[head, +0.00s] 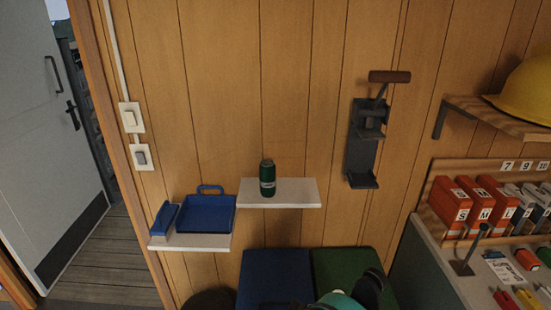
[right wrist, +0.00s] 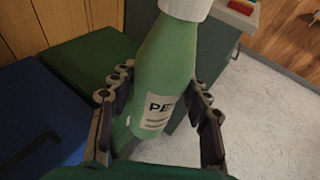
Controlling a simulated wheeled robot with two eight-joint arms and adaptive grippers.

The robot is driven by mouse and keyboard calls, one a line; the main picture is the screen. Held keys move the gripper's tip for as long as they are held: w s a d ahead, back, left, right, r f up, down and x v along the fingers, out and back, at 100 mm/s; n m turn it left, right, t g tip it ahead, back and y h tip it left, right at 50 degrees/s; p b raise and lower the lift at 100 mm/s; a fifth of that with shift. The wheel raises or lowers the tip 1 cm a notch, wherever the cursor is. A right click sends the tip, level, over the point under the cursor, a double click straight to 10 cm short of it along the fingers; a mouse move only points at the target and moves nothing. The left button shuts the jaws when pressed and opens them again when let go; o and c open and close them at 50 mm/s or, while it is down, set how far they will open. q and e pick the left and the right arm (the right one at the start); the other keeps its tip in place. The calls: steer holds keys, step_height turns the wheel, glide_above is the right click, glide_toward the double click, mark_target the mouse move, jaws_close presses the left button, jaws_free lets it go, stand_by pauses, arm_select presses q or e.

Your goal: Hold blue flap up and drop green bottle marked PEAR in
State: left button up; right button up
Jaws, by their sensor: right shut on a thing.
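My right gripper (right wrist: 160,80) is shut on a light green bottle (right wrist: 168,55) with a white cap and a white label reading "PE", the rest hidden. In the head view the gripper (head: 371,286) and part of the bottle (head: 340,300) show at the bottom edge, in front of the green panel. The blue flap (head: 268,275) looks like the flat blue panel at bottom centre, lying down; it also shows at left in the right wrist view (right wrist: 35,120). The bottle is to its right, apart from it. My left gripper is not in view.
A green panel (head: 335,262) adjoins the blue one. Above, a white shelf (head: 300,193) holds a dark green flask (head: 267,178). A lower shelf (head: 190,243) holds a blue dustpan-like tray (head: 207,214). A bench with red boxes (head: 453,205) stands at right.

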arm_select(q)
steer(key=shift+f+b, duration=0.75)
arm_select(e)
steer(key=shift+m+g+h, duration=0.4)
steer(key=shift+m+g, duration=0.3)
steer(key=shift+g, duration=0.1)
steer(key=shift+w+a+f, duration=0.2)
steer(key=shift+a+f, duration=0.6)
steer(key=shift+f, duration=0.15)
steer(key=shift+w+a+f, duration=0.15)
steer(key=shift+a+f, duration=0.6)
steer(key=shift+f, duration=0.2)
arm_select(q)
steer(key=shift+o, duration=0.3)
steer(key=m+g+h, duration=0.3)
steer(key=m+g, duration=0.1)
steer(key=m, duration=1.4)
glide_above(268, 303)
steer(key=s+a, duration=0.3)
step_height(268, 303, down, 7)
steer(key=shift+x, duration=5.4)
